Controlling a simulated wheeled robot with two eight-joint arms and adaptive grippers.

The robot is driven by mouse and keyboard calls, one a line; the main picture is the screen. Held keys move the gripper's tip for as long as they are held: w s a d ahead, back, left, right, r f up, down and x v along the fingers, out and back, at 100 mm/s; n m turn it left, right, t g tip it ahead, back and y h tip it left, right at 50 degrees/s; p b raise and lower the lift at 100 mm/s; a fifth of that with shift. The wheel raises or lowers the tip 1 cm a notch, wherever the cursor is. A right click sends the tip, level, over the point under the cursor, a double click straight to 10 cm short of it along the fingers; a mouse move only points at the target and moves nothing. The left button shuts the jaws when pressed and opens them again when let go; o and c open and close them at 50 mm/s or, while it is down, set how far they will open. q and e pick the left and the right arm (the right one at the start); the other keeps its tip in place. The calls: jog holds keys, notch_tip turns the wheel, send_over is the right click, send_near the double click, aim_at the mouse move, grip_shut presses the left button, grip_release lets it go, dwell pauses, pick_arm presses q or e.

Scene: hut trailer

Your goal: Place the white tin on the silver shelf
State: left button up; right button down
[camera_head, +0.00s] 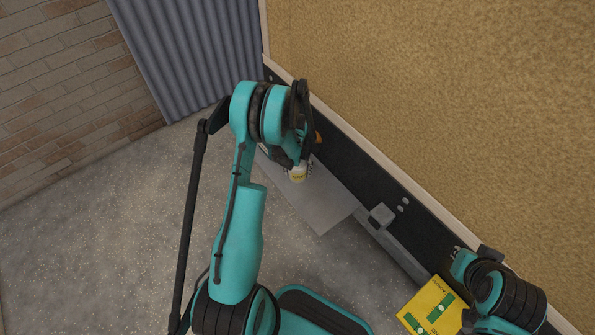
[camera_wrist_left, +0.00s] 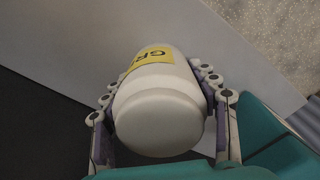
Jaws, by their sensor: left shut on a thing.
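The white tin (camera_head: 298,175) has a yellow label with dark letters. In the left wrist view the tin (camera_wrist_left: 158,115) lies between the two fingers of my left gripper (camera_wrist_left: 165,120), which is shut on it. In the head view my left gripper (camera_head: 297,160) is over the silver shelf (camera_head: 325,212), and its upper parts hide some of the tin. The shelf also fills much of the left wrist view (camera_wrist_left: 215,45) behind the tin. I cannot tell whether the tin touches the shelf. My right arm shows at the lower right, but its fingers are not clear.
A yellow and green box or sign (camera_head: 428,308) is beside my right arm. A small grey fitting (camera_head: 381,216) stands at the shelf's right, along the black wall strip (camera_head: 365,185). A small orange thing (camera_head: 318,137) shows behind my left gripper. Speckled floor lies left of the shelf.

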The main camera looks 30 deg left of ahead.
pick_arm(q)
jog(key=shift+f, duration=0.1)
jog(key=o, duration=1.5)
jog(key=shift+o, duration=0.2)
